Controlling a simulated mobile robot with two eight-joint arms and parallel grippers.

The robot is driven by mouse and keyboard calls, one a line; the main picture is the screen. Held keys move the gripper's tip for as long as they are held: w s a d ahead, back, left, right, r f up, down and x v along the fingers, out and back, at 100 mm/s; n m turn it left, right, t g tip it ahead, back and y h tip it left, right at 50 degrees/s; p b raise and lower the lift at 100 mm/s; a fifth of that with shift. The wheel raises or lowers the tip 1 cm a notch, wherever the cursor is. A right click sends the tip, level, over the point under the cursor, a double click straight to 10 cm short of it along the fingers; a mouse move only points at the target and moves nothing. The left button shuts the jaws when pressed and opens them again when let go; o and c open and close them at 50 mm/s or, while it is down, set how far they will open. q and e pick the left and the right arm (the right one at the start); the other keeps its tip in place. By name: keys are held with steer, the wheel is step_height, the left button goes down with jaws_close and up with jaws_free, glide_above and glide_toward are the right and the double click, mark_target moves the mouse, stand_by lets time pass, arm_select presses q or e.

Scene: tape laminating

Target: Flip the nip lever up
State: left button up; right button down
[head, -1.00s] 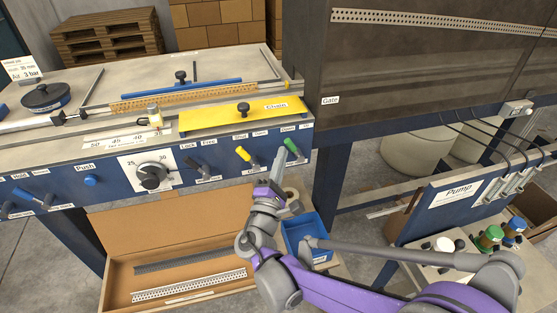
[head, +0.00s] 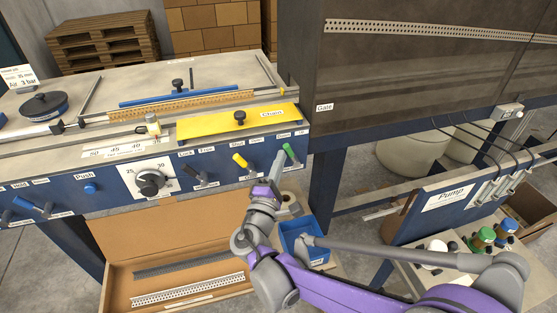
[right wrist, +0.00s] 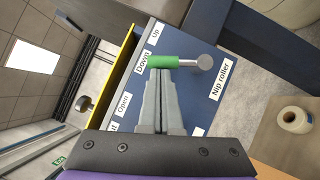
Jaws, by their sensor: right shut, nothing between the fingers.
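The nip lever (head: 291,154) has a green grip and sits at the right end of the blue front panel. In the right wrist view its green grip (right wrist: 163,62) points from a round metal pivot towards the "Down" label, with "Up" above and "Nip roller" to the right. My right gripper (head: 279,158) is at the lever's left side in the head view. In the right wrist view its closed fingers (right wrist: 160,74) are empty, with their tips right at the green grip. I cannot tell if they touch it. My left gripper is not in view.
A yellow lever (head: 239,160) and a black lever (head: 196,171) stand left of the nip lever. The yellow guard plate (head: 214,125) lies on the table above. A blue bin (head: 303,237) and an open cardboard box (head: 140,279) are below the panel.

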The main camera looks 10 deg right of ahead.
mark_target(291, 151)
steer(key=d+r+m+g+p, duration=0.1)
steer(key=d+m+g+y+p, duration=0.1)
steer(key=m+p, duration=0.1)
steer(key=d+r+m+g+p, duration=0.1)
steer(key=m+p, duration=0.1)
steer(key=shift+w+r, duration=0.1)
steer(key=shift+r, duration=0.25)
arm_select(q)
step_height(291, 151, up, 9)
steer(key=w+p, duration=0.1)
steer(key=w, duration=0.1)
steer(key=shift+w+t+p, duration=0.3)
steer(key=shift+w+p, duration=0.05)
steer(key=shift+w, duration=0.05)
arm_select(e)
steer(key=shift+d+f+m+g+y, duration=0.1)
steer(key=shift+d+m+g+y, duration=0.2)
steer(key=shift+d+m, duration=0.55)
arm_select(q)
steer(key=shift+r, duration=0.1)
arm_select(e)
steer(key=shift+d+n, duration=0.25)
steer(key=shift+d, duration=0.15)
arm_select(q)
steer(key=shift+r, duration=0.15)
